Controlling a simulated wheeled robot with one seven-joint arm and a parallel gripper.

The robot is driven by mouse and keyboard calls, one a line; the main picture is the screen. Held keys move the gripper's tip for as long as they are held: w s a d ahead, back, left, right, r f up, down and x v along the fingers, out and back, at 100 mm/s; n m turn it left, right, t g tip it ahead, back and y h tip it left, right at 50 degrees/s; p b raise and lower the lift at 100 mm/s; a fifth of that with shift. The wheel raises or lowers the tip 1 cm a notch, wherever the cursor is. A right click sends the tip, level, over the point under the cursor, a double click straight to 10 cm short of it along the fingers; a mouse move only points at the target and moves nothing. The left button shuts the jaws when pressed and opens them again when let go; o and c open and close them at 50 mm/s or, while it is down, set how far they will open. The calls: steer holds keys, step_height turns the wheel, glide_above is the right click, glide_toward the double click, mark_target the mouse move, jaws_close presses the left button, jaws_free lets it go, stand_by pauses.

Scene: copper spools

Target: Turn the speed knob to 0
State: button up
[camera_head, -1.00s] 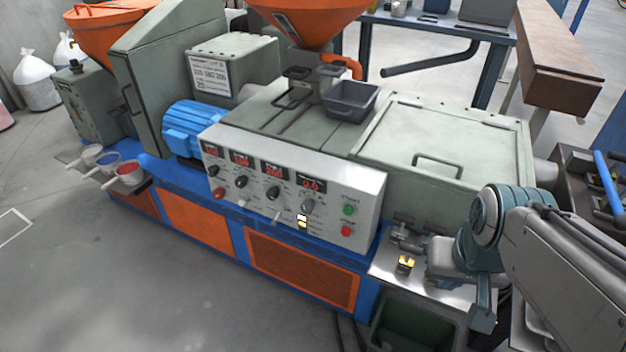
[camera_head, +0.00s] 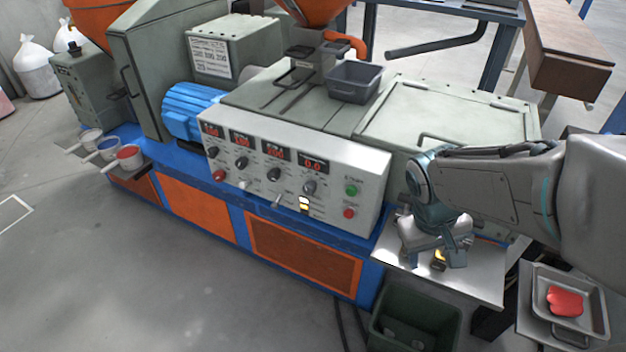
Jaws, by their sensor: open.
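The control panel (camera_head: 330,152) on the machine's front carries a row of knobs under red displays. The rightmost knob (camera_head: 309,187) is grey and sits under a display (camera_head: 313,164) that reads about 0.0. The labels are too small to read, so I cannot confirm which knob is speed, nor where its pointer stands. My gripper (camera_head: 439,257) is open, low over the metal shelf right of the panel, apart from every knob. A small yellow piece shows between its fingers; I cannot tell whether it lies on the shelf.
Green (camera_head: 351,190) and red (camera_head: 348,213) buttons sit right of the knobs. The metal shelf (camera_head: 481,285) juts out above a dark green bin (camera_head: 415,322). A tray (camera_head: 597,316) with a red thing is at lower right. Floor in front is clear.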

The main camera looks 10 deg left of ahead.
steer(key=w+a+f+n+t+h+b, duration=0.1)
steer(key=w+a+f+n+h+b, duration=0.25)
steer(key=w+a+f, duration=0.35)
steer(key=n+t+b, duration=0.6)
steer(key=n+t, duration=0.9)
glide_toward(307, 191)
steer(key=b+x, duration=0.1)
steer(key=x, duration=0.8)
steer(key=shift+w+f, duration=0.1)
steer(key=shift+w, duration=0.2)
steer(key=c, duration=1)
